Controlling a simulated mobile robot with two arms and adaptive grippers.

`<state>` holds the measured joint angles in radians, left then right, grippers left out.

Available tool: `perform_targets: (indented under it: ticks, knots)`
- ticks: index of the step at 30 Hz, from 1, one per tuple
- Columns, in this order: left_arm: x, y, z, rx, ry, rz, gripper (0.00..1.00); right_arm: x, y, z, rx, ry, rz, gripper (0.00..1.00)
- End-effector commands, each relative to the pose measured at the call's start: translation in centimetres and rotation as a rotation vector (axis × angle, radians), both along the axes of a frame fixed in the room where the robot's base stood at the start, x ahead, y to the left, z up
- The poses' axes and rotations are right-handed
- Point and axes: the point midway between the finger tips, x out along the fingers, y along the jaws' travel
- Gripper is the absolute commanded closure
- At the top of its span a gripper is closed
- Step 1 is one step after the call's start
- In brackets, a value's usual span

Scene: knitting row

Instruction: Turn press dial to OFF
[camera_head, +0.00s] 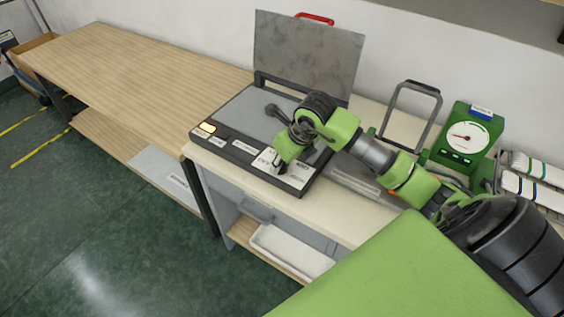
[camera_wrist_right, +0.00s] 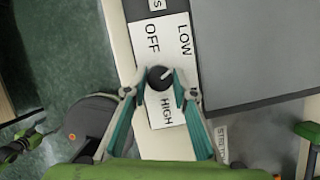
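The heat press (camera_head: 222,116) stands on the cabinet with its grey upper plate (camera_head: 305,58) raised. In the right wrist view, a round dark dial (camera_wrist_right: 157,82) sits on a white label with OFF, LOW and HIGH. The dial's light pointer mark slants to the upper right, toward the LOW side. My right gripper (camera_wrist_right: 160,93) is open, with one fingertip on each side of the dial; I cannot tell whether they touch it. In the head view my right gripper (camera_head: 278,160) is over the press's front right corner and hides the dial. My left gripper is not in view.
A green gauge device (camera_head: 467,135) and a black-handled frame (camera_head: 408,115) stand right of the press. Folded striped cloths (camera_head: 533,185) lie at the far right. A long wooden table (camera_head: 130,85) on the left is bare. A white tray (camera_head: 290,252) is below.

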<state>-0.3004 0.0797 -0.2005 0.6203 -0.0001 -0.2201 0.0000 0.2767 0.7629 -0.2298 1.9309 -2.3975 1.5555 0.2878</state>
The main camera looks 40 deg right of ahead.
Motion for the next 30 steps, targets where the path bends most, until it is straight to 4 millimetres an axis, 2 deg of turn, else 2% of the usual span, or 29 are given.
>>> perform_targets:
  ticks: [8, 14, 30]
  knots:
    - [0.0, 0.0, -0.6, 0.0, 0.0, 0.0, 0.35, 0.1, -0.1, -0.1, -0.002, -0.001, 0.035, 0.97]
    - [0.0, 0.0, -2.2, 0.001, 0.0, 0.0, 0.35, 0.1, -0.3, -0.3, -0.004, -0.003, 0.137, 0.97]
    - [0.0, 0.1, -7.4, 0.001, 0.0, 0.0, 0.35, 0.4, -0.5, -0.2, -0.002, -0.005, 0.626, 0.97]
